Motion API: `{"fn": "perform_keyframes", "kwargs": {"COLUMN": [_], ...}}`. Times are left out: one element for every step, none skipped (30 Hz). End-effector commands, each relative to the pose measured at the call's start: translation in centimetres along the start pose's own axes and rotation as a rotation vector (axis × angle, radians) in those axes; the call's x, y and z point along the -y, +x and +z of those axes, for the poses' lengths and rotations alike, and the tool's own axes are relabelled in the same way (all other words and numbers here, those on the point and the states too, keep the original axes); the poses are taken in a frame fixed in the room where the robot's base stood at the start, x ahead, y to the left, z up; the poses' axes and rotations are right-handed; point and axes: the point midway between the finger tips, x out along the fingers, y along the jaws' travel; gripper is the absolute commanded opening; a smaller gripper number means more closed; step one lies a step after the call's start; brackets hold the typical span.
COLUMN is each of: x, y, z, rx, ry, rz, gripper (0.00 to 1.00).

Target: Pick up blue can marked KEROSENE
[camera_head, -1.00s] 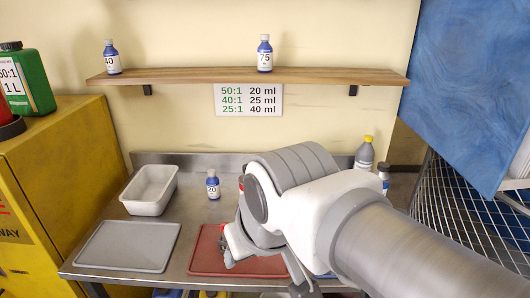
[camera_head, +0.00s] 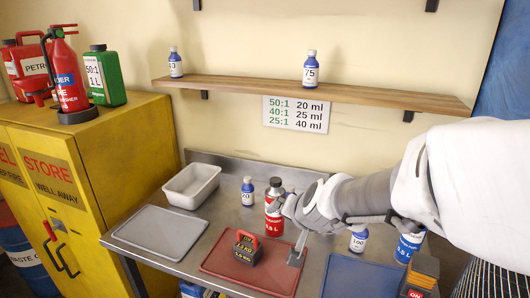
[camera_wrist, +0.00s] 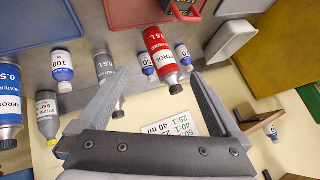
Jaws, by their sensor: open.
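The blue can marked KEROSENE (camera_head: 409,246) stands at the right of the bench in the head view, just below my arm. Only part of its label shows, with "0.5 L". In the wrist view the blue can (camera_wrist: 9,108) is at the left edge, cut off, with "KEROS" and "HEATER" readable. My gripper (camera_head: 287,229) is open and empty, well left of the blue can. In the wrist view the red can (camera_wrist: 163,55) shows between the fingers of my gripper (camera_wrist: 150,72).
Small blue-white bottles marked 20 (camera_head: 247,192) and 100 (camera_head: 358,240) stand on the bench. A weight with a red handle (camera_head: 246,251) sits on a red mat (camera_head: 222,265). A white bin (camera_head: 190,188), grey mat (camera_head: 150,232) and blue mat (camera_head: 350,281) lie around. A wooden shelf (camera_head: 400,98) hangs above.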

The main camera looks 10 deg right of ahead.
Motion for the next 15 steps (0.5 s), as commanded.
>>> {"fn": "perform_keyframes", "kwargs": {"x": [-0.8,-1.3,-2.0,-2.7,-3.3,-4.2,-5.0,-5.8,-6.9,-7.8,-8.6,-9.8,-10.7,-11.6,-12.8], "y": [1.6,2.3,3.3,4.0,4.6,5.4,6.0,6.5,7.2,7.6,7.9,8.3,8.5,8.7,8.8], "z": [-0.3,-0.6,-1.1,-1.4,-1.6,-2.0,-2.2,-2.5,-2.7,-2.9,-3.1,-3.3,-3.5,-3.7,-3.8], "rx": [-0.023,-0.044,-0.072,-0.095,-0.118,-0.149,-0.173,-0.199,-0.232,-0.259,-0.287,-0.323,-0.353,-0.382,-0.422], "ry": [0.036,0.058,0.086,0.106,0.124,0.146,0.161,0.175,0.191,0.202,0.212,0.221,0.226,0.229,0.232], "rz": [0.032,0.049,0.075,0.097,0.120,0.152,0.178,0.205,0.242,0.272,0.302,0.343,0.375,0.407,0.451], "gripper": [1.00,1.00,1.00,1.00,1.00,1.00,1.00,1.00,1.00,1.00,1.00,1.00,1.00,1.00,1.00]}}
